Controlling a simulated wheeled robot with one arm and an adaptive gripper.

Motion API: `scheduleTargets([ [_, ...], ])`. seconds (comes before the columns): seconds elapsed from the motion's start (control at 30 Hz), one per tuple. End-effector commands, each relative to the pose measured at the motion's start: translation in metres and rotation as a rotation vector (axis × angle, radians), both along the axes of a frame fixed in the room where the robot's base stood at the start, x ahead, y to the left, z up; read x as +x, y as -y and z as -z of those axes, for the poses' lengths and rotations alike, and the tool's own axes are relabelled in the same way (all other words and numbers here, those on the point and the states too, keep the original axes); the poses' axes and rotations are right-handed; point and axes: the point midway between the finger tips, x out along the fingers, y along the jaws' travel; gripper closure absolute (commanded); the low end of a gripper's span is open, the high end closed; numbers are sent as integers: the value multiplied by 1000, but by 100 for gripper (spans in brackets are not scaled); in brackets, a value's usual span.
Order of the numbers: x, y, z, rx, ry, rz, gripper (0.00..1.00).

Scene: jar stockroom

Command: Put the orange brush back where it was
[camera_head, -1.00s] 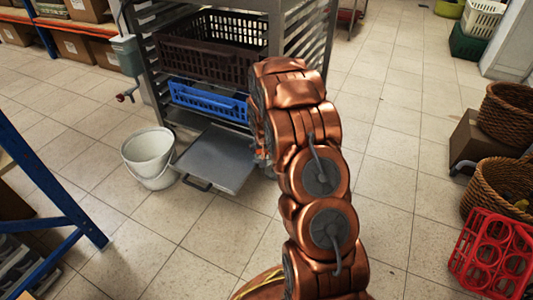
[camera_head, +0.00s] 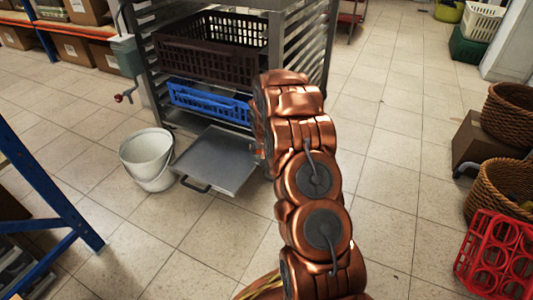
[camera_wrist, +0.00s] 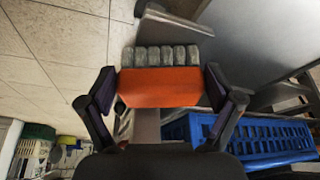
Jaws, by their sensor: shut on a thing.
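The orange brush (camera_wrist: 160,86) is between the fingers of my gripper (camera_wrist: 161,92) in the wrist view. It has an orange block and a row of grey bristle tufts pointing toward the top of the picture. My gripper is shut on it. In the head view my copper arm hides most of the gripper and brush. Only a small orange spot (camera_head: 259,153) shows at the arm's left edge, by the right side of the pulled-out grey tray (camera_head: 215,160).
A metal rack (camera_head: 300,45) holds a dark brown crate (camera_head: 205,50) and a blue crate (camera_head: 210,103) above the tray. A white bucket (camera_head: 147,158) stands on the floor left of the tray. Wicker baskets (camera_head: 508,115) and a red bottle carrier (camera_head: 495,255) are at right. Floor between is clear.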

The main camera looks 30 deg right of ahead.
Motion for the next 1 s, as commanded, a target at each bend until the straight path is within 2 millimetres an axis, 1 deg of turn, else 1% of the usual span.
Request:
scheduleTargets([
  [0.2,0,0,3,0,0,0,65],
  [0.23,0,0,2,0,0,0,7],
  [0.3,0,0,2,0,0,0,0],
  [0.73,0,0,-1,0,1,1,0],
  [0.87,-2,-2,-10,-1,1,0,0],
  [1.0,-7,-5,-28,-1,3,1,0],
])
